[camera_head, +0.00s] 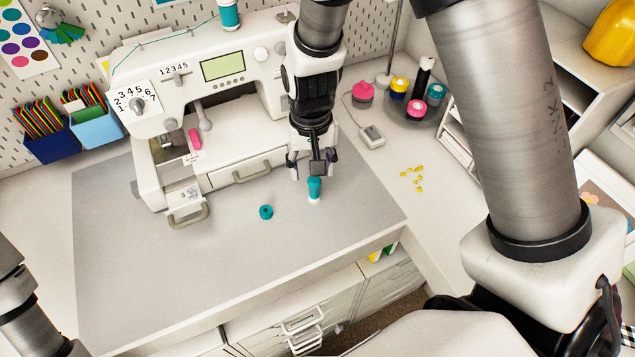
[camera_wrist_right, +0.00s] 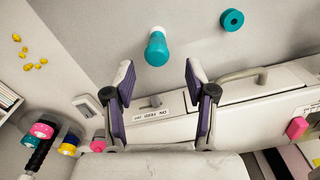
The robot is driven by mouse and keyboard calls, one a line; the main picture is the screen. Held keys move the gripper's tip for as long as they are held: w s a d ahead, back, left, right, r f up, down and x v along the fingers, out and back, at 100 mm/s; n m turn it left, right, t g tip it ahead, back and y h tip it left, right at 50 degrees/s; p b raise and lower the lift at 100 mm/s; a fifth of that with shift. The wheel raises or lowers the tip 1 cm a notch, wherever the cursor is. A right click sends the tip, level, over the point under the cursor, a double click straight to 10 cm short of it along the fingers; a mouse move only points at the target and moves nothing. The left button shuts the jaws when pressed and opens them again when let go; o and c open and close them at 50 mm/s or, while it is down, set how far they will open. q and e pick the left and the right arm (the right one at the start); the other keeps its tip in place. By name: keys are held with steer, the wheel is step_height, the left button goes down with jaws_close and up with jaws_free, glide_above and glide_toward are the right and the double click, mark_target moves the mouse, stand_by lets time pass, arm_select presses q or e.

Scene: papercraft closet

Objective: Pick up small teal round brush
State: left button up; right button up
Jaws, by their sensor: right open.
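The small teal round brush (camera_head: 314,187) is on the grey mat, just beyond the fingertips of my right gripper (camera_head: 312,166). It has a teal body and a white end, and looks upright with the white end down. In the right wrist view the brush (camera_wrist_right: 156,50) lies ahead of the open fingers (camera_wrist_right: 160,85), roughly between their lines and apart from both. My right gripper is open and empty. My left gripper is out of view; only part of my left arm shows at the lower left.
A teal ring-shaped piece (camera_head: 266,212) lies on the grey mat (camera_head: 130,280) left of the brush. A white sewing machine (camera_head: 235,120) stands close behind. The mat's front is clear.

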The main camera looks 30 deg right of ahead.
mark_target(314, 179)
steer(key=f, duration=0.3)
steer(key=f+p, duration=0.1)
steer(key=f, duration=0.2)
steer(key=shift+s+d+f, duration=0.15)
steer(key=shift+d+f, duration=0.05)
steer(key=shift+s+a+r, duration=0.1)
steer(key=shift+a, duration=0.05)
steer(key=shift+s, duration=0.1)
steer(key=c, duration=1.1)
steer(key=shift+o, duration=0.2)
